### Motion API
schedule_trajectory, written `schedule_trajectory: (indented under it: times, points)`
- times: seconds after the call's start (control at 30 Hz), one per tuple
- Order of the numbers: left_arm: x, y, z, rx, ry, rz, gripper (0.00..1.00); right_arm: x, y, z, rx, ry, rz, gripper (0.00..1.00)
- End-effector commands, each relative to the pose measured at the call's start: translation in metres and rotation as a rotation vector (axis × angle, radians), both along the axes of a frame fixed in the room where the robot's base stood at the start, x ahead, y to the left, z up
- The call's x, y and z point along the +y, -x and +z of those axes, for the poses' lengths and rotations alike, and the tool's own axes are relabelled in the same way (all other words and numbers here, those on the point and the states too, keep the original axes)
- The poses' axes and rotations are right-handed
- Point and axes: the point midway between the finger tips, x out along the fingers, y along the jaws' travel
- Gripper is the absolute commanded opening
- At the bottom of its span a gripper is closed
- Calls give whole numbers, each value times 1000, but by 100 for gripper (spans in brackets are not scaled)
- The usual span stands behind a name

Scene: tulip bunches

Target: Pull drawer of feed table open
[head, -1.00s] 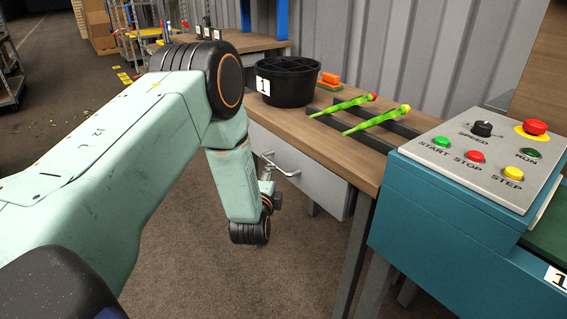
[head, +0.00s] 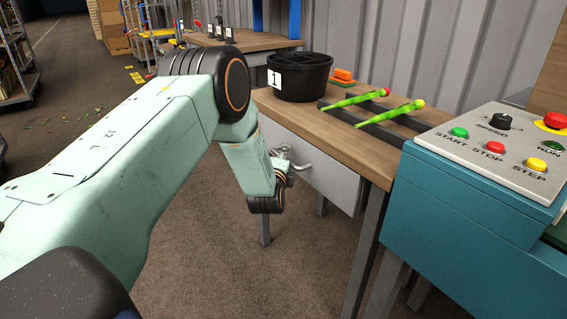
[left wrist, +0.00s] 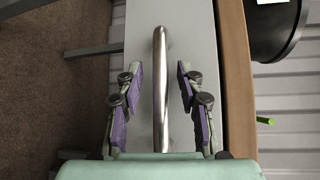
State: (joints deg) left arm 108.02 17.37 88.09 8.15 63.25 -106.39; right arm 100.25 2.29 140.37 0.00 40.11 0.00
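The feed table (head: 345,153) has a wooden top and a light grey drawer (head: 335,183) in its front. The drawer front looks flush under the top. Its metal bar handle (head: 298,163) is partly hidden behind my left gripper (head: 284,163) in the head view. In the left wrist view the drawer (left wrist: 195,25) fills the middle, and the shiny handle (left wrist: 160,90) stands between the two spread fingers of my left gripper (left wrist: 160,88). There is a gap on each side of the handle. My right gripper is in neither view.
A teal control box (head: 470,200) with buttons adjoins at right. The floor before the drawer is open.

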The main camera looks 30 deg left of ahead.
Motion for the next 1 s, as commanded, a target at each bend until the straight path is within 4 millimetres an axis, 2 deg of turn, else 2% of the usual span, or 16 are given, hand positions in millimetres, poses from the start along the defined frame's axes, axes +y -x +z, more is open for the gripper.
schedule_trajectory:
  times: [0.27, 0.7, 1.0]
  points:
    - [0, -1, 0, 1, 0, 0, 37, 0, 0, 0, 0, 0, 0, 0]
    - [0, -1, 0, 0, 1, 0, 1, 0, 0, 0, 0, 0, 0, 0]
    - [1, -1, 0, 0, 1, 0, 0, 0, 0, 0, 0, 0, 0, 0]
